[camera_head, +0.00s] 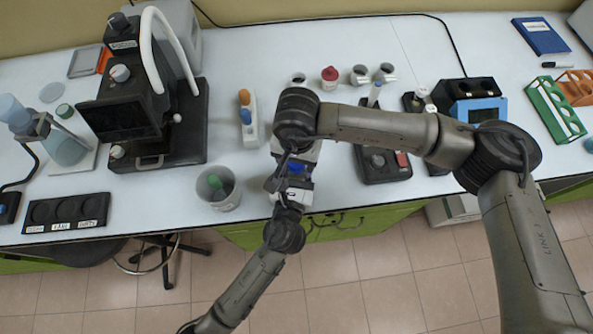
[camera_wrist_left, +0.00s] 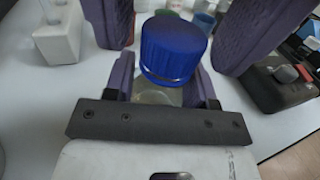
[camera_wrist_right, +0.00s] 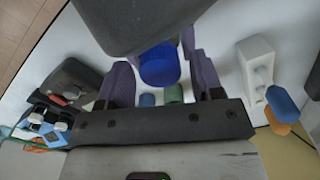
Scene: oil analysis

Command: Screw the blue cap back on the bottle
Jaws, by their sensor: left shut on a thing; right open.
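The blue cap (camera_head: 296,167) sits upright on the clear bottle (camera_wrist_left: 158,95), with a thin pale ring showing at its lower edge in the left wrist view. I cannot tell how tightly it is threaded. My left gripper (camera_wrist_left: 167,80) is shut on the bottle, its purple fingers on both sides below the cap (camera_wrist_left: 175,48). My right gripper (camera_wrist_right: 163,80) is open, and its fingers stand apart on either side of the cap (camera_wrist_right: 160,66) in the right wrist view. In the head view the arms hide most of the bottle and both sets of fingertips.
A beaker with a green-capped item (camera_head: 220,195) stands left of the grippers. A white holder with orange and blue tops (camera_head: 248,122) is close by. A black device (camera_head: 383,163) lies to the right. Small containers, including a red-topped one (camera_head: 330,78), stand behind.

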